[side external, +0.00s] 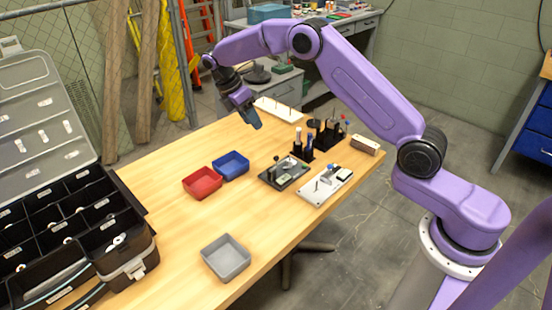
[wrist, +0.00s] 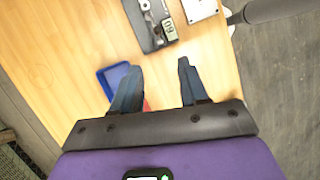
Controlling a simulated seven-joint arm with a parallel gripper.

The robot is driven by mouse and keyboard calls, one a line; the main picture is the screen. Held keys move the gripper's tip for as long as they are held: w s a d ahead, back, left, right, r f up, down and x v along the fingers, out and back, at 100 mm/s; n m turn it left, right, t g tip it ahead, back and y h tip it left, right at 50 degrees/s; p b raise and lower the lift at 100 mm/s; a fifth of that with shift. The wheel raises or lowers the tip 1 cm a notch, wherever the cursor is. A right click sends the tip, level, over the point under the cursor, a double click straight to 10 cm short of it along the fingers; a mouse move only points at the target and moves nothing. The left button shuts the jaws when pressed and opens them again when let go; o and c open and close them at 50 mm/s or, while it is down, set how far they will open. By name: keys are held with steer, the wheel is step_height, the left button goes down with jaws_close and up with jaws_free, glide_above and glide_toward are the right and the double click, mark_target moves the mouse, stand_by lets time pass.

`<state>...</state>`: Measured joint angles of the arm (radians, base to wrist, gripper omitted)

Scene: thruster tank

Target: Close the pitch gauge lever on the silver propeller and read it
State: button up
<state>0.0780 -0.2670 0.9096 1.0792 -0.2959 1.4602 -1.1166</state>
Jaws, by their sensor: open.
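A dark plate (side external: 272,180) with a small gauge stands on the table to the right of the gripper. In the wrist view the dark plate (wrist: 148,42) lies beyond the fingertips, cut by the top edge. A small grey display (wrist: 169,29) on it shows dark digits, upside down and too small to read surely. A silver part (wrist: 145,6) shows beside it. The lever and propeller cannot be made out clearly.
A white plate (side external: 312,196) with fittings stands right of the dark plate. A black tool rack (side external: 326,137) is behind. A blue tray (side external: 231,166), red tray (side external: 202,183) and grey tray (side external: 226,258) are left and front. An open toolbox (side external: 120,215) stands at the left.

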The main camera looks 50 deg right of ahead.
mark_target(276, 158)
steer(key=x, duration=1.8)
steer(key=shift+w+d+r, duration=0.1)
steer(key=shift+d+r, duration=0.05)
steer(key=shift+d, duration=0.05)
jaws_close()
